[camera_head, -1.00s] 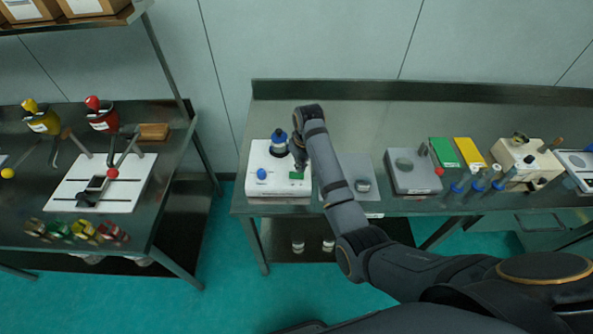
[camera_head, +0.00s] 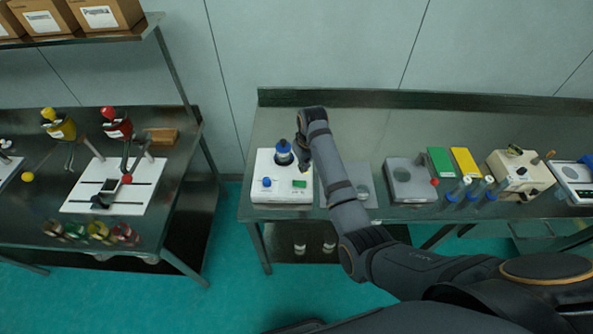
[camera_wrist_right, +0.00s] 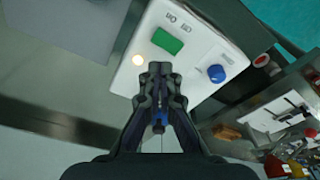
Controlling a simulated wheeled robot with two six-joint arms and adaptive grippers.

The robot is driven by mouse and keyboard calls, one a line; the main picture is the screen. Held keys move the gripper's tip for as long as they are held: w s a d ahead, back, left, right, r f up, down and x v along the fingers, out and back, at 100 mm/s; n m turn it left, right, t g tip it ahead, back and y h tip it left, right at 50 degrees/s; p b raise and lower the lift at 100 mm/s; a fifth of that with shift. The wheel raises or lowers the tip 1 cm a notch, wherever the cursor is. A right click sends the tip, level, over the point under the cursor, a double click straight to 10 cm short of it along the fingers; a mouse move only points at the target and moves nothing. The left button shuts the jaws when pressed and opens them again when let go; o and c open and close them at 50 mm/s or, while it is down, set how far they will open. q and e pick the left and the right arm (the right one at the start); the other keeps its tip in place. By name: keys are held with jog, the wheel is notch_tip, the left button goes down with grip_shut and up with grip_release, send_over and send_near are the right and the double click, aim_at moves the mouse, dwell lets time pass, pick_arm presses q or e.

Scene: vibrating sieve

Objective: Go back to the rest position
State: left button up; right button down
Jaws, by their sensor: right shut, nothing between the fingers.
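My right gripper (camera_head: 304,164) is shut and empty, at the end of my right arm, which reaches in from the lower right. It is over the white sieve machine (camera_head: 262,190), just behind its green switch (camera_head: 299,184). In the right wrist view the shut fingertips (camera_wrist_right: 160,72) point at the machine's panel, apart from the green switch (camera_wrist_right: 167,41) in the picture. The blue-topped sieve part (camera_head: 284,150) stands on the machine, beside my gripper. My left gripper is out of view.
Right of my forearm are a grey device (camera_head: 399,190), green and yellow boxes (camera_head: 463,160), several blue-based tubes (camera_head: 471,194) and a cream device (camera_head: 532,183). A second table (camera_head: 175,195) with a white board (camera_head: 82,203) stands left, across a floor gap.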

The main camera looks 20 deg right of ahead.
jog(key=s+d+f+m, duration=0.1)
jog(key=s+d+f, duration=0.15)
jog(key=s, duration=0.45)
jog(key=s+d+f+m, duration=0.1)
jog(key=s+d, duration=0.3)
jog(key=s, duration=0.2)
jog(key=s+r+t+h, duration=0.1)
jog(key=s+r, duration=0.1)
jog(key=s, duration=0.5)
jog(key=s+r+t, duration=0.1)
jog(key=s+r, duration=0.2)
jog(key=s, duration=0.4)
jog(key=s+d+f+g+b, duration=0.1)
jog(key=d+f+b, duration=0.15)
jog(key=f, duration=1.45)
jog(key=s+d+f+g+b, duration=0.15)
jog(key=f+b, duration=0.25)
jog(key=f, duration=1.3)
jog(key=s+f+b, duration=0.4)
jog(key=s+f, duration=1.4)
jog(key=f, duration=0.2)
jog(key=shift+d+f+b, duration=0.15)
jog(key=shift+d+b, duration=0.05)
jog(key=shift+b, duration=0.15)
